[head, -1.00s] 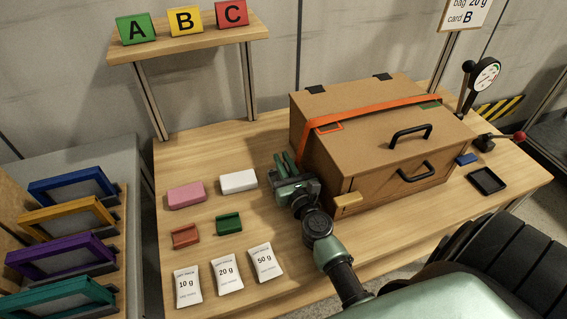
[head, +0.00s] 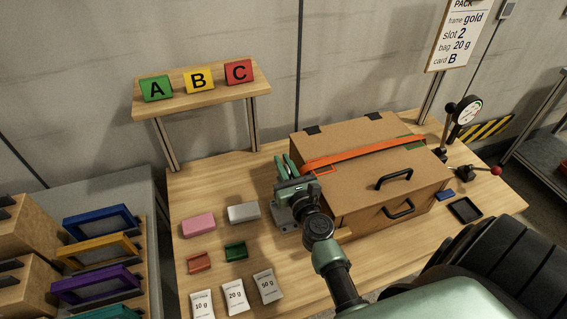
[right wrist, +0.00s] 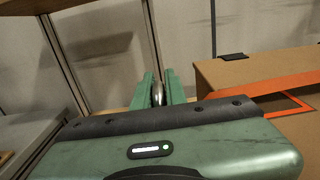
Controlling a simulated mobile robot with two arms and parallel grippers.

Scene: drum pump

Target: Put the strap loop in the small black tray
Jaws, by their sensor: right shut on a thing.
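The orange strap (head: 370,152) lies across the lid of the brown box (head: 345,195). Its rectangular loop (head: 318,170) hangs at the lid's left end, and the loop also shows at the right of the right wrist view (right wrist: 291,104). The small black tray (head: 466,209) lies on the table right of the box and looks empty. My right gripper (head: 291,165) is beside the box's left side, apart from the loop. Its fingers are shut on a shiny metal piece (right wrist: 158,94), mostly hidden between them. My left gripper is not in view.
Pink (head: 198,225) and white blocks (head: 244,212), small holders and several bags lie left. A blue block (head: 445,196), gauge (head: 467,112) and red-knobbed lever (head: 495,171) stand right. Card shelf (head: 200,92) stands behind.

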